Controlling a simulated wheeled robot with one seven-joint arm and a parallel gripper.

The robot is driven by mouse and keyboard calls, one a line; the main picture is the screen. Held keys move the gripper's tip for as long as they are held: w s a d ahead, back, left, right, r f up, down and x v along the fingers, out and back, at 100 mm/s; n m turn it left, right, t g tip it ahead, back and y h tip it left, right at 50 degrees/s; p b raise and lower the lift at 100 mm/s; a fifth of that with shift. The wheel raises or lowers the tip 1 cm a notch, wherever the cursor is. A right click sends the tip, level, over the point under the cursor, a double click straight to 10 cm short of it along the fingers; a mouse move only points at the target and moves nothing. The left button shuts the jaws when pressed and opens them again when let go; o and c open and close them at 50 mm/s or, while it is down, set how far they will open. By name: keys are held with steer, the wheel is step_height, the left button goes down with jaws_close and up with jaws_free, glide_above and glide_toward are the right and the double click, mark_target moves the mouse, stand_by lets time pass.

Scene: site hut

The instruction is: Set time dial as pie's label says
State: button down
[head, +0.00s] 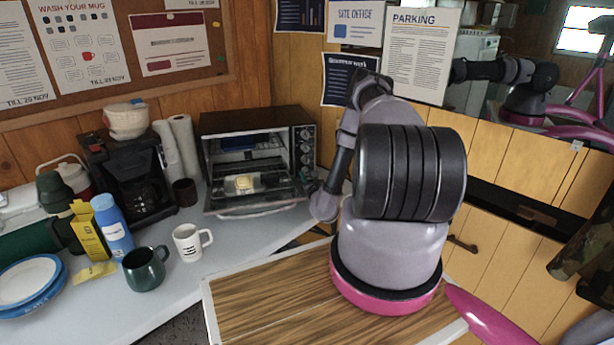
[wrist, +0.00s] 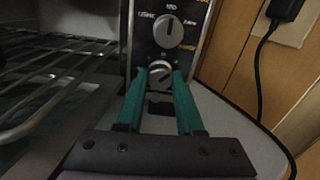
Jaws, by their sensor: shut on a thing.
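The toaster oven (head: 258,112) stands on the counter with its door down. A column of dials (head: 305,134) runs down the oven's right panel. In the wrist view, an upper dial (wrist: 168,31) has a pointer close to upright, with small blurred print around it. A lower dial (wrist: 159,69) sits between the teal fingertips of my gripper (wrist: 162,78), which are shut on it. I cannot tell which dial is the time dial. In the head view my arm hides the gripper.
The oven's wire racks (wrist: 50,75) are close on the left in the wrist view. A black cable and plug (wrist: 284,12) hang on the wall at right. A coffee maker (head: 128,170), white mug (head: 191,242) and dark green mug (head: 145,270) stand left of the oven.

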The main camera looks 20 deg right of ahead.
steer(key=shift+m, duration=0.4)
steer(key=c, duration=0.5)
jaws_free()
steer(key=shift+c, duration=0.2)
steer(key=s, duration=0.3)
steer(key=s+a, duration=0.1)
steer(key=s, duration=0.6)
steer(key=shift+s+a, duration=0.35)
steer(key=shift+s, duration=0.05)
steer(key=shift+s, duration=0.1)
